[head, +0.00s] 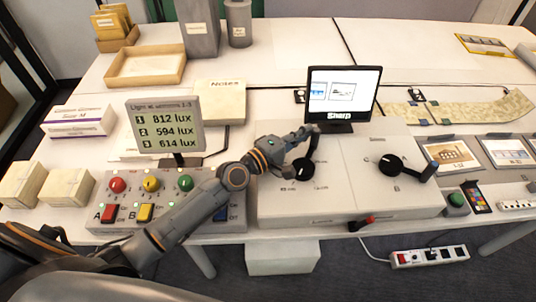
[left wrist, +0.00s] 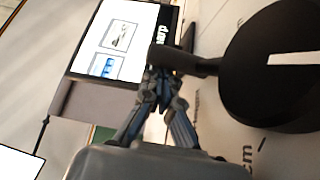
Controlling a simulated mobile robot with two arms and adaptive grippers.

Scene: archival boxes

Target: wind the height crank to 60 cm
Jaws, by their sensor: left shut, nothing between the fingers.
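The height crank (head: 304,169) is a black round dial on the left part of a light grey control box, with small cm marks beside it that are too small to read surely. Its handle points up towards the screen. In the left wrist view the crank (left wrist: 275,75) is a large black disc with a white pointer mark, and its handle (left wrist: 180,60) reaches left. My left gripper (head: 302,133) is shut and empty at the handle's end; its fingertips (left wrist: 160,82) show just beside the handle. I cannot tell whether they touch it. My right gripper is not in view.
A screen (head: 342,92) reading "Sharp" stands right behind the crank. A second black crank (head: 392,166) sits to the right on the same box. A red switch (head: 362,222) is on the box front. A button panel (head: 125,216) and lux display (head: 166,127) lie left, near my arm.

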